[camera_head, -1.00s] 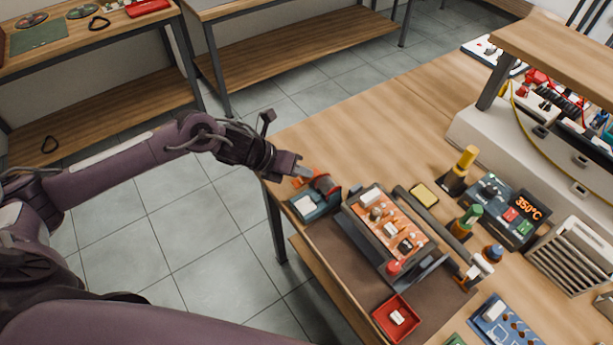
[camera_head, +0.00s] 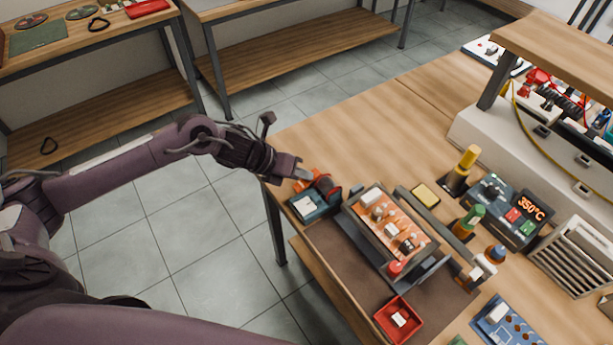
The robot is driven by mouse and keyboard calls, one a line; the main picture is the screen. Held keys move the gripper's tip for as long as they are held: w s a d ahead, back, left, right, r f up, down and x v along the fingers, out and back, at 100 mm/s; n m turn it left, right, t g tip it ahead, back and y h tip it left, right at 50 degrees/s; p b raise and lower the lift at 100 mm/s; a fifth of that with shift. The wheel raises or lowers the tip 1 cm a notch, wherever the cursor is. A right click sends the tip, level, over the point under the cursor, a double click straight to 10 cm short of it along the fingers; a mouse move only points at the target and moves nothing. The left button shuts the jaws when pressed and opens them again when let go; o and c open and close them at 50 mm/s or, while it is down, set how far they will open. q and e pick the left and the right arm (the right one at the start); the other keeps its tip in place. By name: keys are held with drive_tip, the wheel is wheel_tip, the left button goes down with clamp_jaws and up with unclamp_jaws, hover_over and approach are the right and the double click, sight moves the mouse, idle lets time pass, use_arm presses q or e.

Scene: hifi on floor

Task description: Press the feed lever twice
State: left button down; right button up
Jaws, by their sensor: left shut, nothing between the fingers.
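A small teal device (camera_head: 312,207) with a pale top patch stands near the left corner of the workbench. An orange-red lever part (camera_head: 322,182) sits at its back. My left gripper (camera_head: 304,174) is shut and empty, with its tips at the lever's left end. I cannot tell whether the tips touch the lever. My right gripper is not in view.
An orange circuit board (camera_head: 392,222) sits in a dark holder right of the teal device. A red tray (camera_head: 398,320), a yellow sponge (camera_head: 425,195) and a soldering station reading 350°C (camera_head: 510,212) stand nearby. Open floor lies left of the bench.

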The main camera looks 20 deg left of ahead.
sight(302, 182)
use_arm(q)
drive_tip(key=shift+s, duration=0.1)
drive_tip(key=shift+r+p, duration=0.7)
drive_tip(key=shift+r, duration=0.35)
drive_tip(key=shift+r, duration=0.1)
wheel_tip(302, 182, up, 5)
drive_tip(key=p, duration=0.3)
idle(0.6)
